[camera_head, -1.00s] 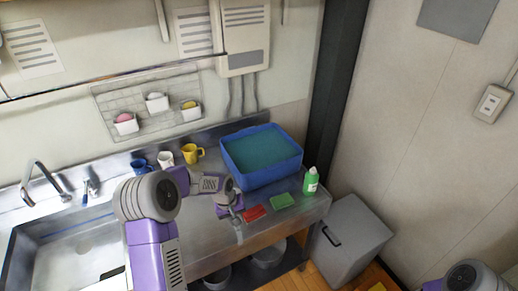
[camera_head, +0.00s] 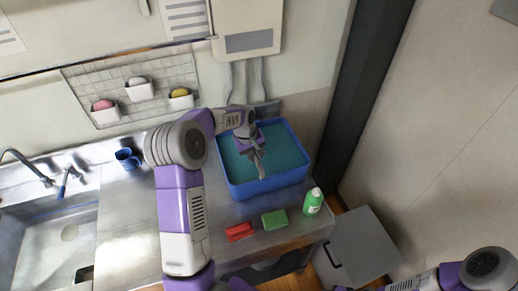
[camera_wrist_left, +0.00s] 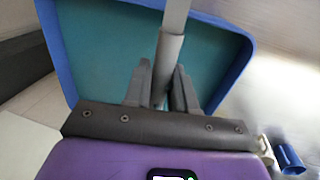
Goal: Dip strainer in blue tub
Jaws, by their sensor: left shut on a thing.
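The blue tub (camera_head: 240,192) stands at the back right of the steel counter, holding teal liquid. Its blue rim (camera_wrist_left: 58,50) also shows in the left wrist view. My left gripper (camera_head: 258,158) is over the tub, pointing down at the liquid. In the left wrist view my left gripper (camera_wrist_left: 160,88) is shut on a grey handle (camera_wrist_left: 170,48), which I take to be the strainer's. The strainer's head is not clearly visible, so I cannot tell whether it touches the liquid. My right arm shows at the bottom right of the head view, its gripper out of frame.
A red sponge (camera_head: 240,231), a green sponge (camera_head: 275,219) and a green bottle (camera_head: 313,202) stand or lie in front of the tub. A blue mug (camera_head: 127,160) is at the back left, near the sink (camera_head: 50,245). A grey bin (camera_head: 358,250) is beside the counter.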

